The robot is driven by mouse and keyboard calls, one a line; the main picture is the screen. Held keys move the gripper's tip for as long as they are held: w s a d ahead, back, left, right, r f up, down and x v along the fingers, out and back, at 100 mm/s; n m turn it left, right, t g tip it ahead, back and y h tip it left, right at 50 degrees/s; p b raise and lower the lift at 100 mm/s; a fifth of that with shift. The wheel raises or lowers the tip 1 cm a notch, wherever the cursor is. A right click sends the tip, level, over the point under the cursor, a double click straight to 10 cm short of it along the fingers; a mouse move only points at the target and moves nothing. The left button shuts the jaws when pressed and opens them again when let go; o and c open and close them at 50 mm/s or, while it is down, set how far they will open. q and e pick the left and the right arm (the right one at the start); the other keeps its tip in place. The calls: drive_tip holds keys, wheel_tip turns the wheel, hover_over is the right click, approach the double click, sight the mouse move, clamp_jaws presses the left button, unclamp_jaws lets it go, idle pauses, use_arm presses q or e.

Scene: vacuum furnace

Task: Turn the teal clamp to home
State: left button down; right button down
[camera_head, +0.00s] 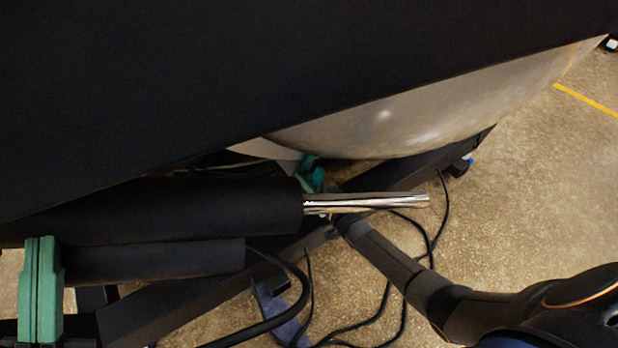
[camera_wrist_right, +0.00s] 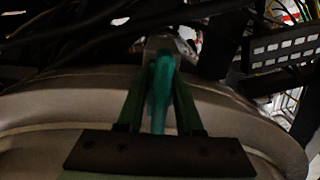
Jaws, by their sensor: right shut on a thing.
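The teal clamp (camera_wrist_right: 161,88) is a narrow teal piece in the middle of the right wrist view. The two dark green fingers of my right gripper (camera_wrist_right: 160,70) close on it from both sides, near a grey metal fitting. In the head view my right arm comes in from the lower right and passes under a shiny metal rod. A small green-teal patch (camera_head: 313,176) shows beyond the rod, below the pale rounded vessel. I cannot separate clamp from fingers there.
A large black panel (camera_head: 220,80) fills the top of the head view. Black cylinders (camera_head: 200,205) and the metal rod (camera_head: 370,203) lie close to my right arm. Cables (camera_head: 430,240) hang nearby. Floor is open at right.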

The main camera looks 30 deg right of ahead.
use_arm(q)
drive_tip(key=shift+r, duration=0.1)
use_arm(e)
drive_tip(key=shift+m, duration=0.5)
drive_tip(key=c, duration=0.8)
unclamp_jaws()
drive_tip(key=shift+c, duration=0.2)
